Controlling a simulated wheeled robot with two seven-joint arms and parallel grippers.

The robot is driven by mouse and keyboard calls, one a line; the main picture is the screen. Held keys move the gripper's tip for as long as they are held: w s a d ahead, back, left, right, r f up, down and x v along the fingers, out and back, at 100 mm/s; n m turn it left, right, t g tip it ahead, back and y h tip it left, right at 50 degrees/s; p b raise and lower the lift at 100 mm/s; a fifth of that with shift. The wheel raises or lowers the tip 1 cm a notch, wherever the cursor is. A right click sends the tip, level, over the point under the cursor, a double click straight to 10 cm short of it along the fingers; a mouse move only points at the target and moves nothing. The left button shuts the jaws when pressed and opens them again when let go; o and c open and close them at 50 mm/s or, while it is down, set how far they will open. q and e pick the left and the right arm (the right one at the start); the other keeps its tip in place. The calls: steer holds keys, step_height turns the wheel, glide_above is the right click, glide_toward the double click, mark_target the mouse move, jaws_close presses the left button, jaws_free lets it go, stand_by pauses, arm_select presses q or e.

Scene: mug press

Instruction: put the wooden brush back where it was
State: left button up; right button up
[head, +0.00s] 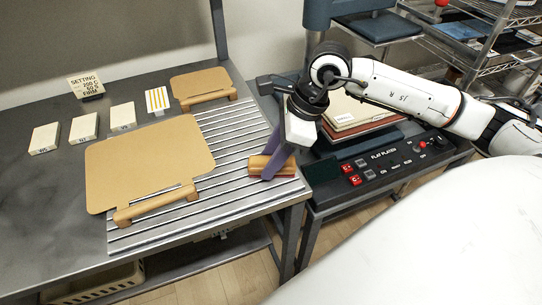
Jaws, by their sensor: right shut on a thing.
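The wooden brush (288,169) has a tan wooden top and a reddish underside. It is at the right edge of the slatted metal rack (240,190), near the table's front right corner. My right gripper (271,168) comes down over the brush from above and is shut on it. The fingers hide part of the brush's middle. I cannot tell whether the brush rests on the slats or is held just above them. My left gripper is not in view.
A large tan board (145,160) and a smaller one (203,85) lie over the rack. Several pale blocks (84,128), a striped card (157,100) and a setting sign (86,86) are at the left and back. The flat platen press (400,160) stands at right.

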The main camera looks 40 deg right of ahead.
steer(key=o, duration=1)
steer(key=v, duration=1.2)
steer(key=shift+a+r, duration=0.1)
steer(key=shift+r, duration=0.05)
